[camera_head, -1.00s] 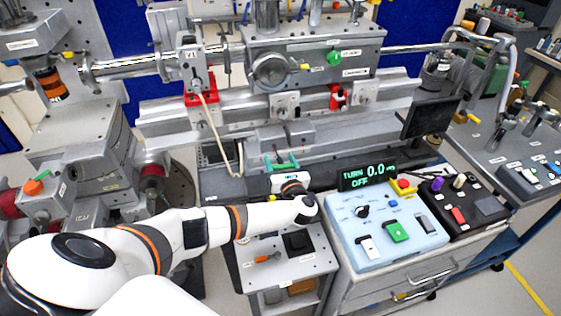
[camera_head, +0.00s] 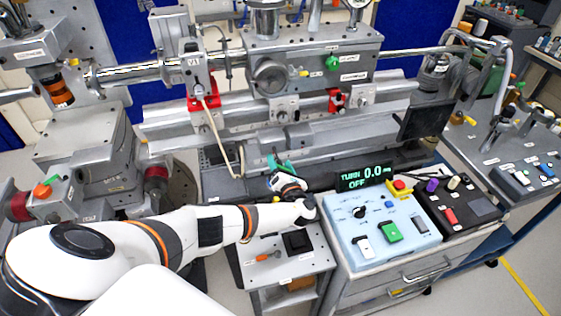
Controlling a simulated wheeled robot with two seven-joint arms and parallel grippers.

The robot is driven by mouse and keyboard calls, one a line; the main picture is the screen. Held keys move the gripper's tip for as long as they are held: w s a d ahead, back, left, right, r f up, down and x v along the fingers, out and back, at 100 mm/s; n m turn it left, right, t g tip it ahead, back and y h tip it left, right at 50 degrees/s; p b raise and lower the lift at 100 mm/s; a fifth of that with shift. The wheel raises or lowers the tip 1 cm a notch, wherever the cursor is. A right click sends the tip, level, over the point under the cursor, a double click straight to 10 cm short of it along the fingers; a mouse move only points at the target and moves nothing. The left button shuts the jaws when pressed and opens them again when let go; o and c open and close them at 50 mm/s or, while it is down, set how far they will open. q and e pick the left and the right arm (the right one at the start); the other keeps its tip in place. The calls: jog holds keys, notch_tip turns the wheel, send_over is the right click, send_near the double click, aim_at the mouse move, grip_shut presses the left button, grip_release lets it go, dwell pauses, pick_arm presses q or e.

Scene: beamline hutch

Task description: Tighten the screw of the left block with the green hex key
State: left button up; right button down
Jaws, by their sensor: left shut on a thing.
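My left gripper (camera_head: 281,173) is just in front of the lower edge of the long grey bench. It is shut on the green hex key (camera_head: 283,166), which shows as a small green piece at the gripper's tip, tilted down to the right. Its far end is hard to make out. On the rail above are two grey blocks with round screws: a left block (camera_head: 285,108) and a right block (camera_head: 363,96). The hex key is below the left block and apart from it. My right gripper is not in view.
A display (camera_head: 364,177) reads TURN 0.0 and OFF. A light blue control box (camera_head: 385,232) and a black box (camera_head: 462,208) stand to the right. A small cart (camera_head: 318,262) holds a black pad and an orange-handled tool. A beige cable (camera_head: 219,140) hangs left of the gripper.

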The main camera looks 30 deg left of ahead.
pick_arm(q)
jog(key=shift+r+m, duration=0.2)
jog(key=shift+m, duration=0.3)
jog(key=shift+f+m, duration=0.2)
jog(key=shift+m, duration=0.1)
jog(key=shift+r+m+p, duration=0.25)
jog(key=shift+m+p, duration=0.55)
jog(key=shift+m, duration=0.9)
jog(key=shift+f+m, duration=0.2)
jog(key=shift+m, duration=0.2)
jog(key=shift+d+p, duration=0.1)
jog(key=shift+p, duration=0.25)
